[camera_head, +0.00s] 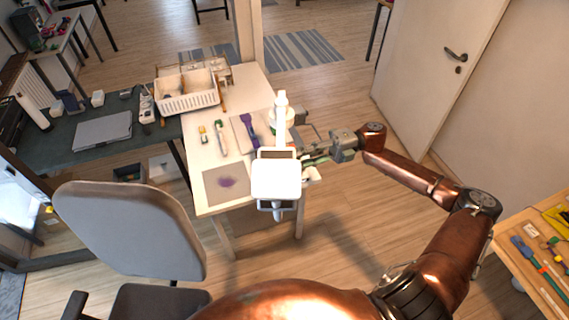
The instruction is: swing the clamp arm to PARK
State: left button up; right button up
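A white fixture (276,180) with a block-shaped body, grey frame and narrow upright post stands in front of the white table's right side. I cannot tell which part of it is the clamp arm, and no PARK mark is readable. My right gripper (312,158) reaches in from the right, just beside the fixture's upper right side. Its fingertips are small and partly overlap other parts, so I cannot tell whether they touch the fixture or are open. My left gripper is not in view.
The white table (236,88) carries a white basket (187,92), a purple-handled tool (247,128) and a grey mat (224,184). A grey chair (130,228) stands at the left front. A wooden bench (509,242) with tools is at the right. Open floor lies between.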

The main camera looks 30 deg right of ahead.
jog(key=d, duration=0.6)
jog(key=shift+s, duration=0.3)
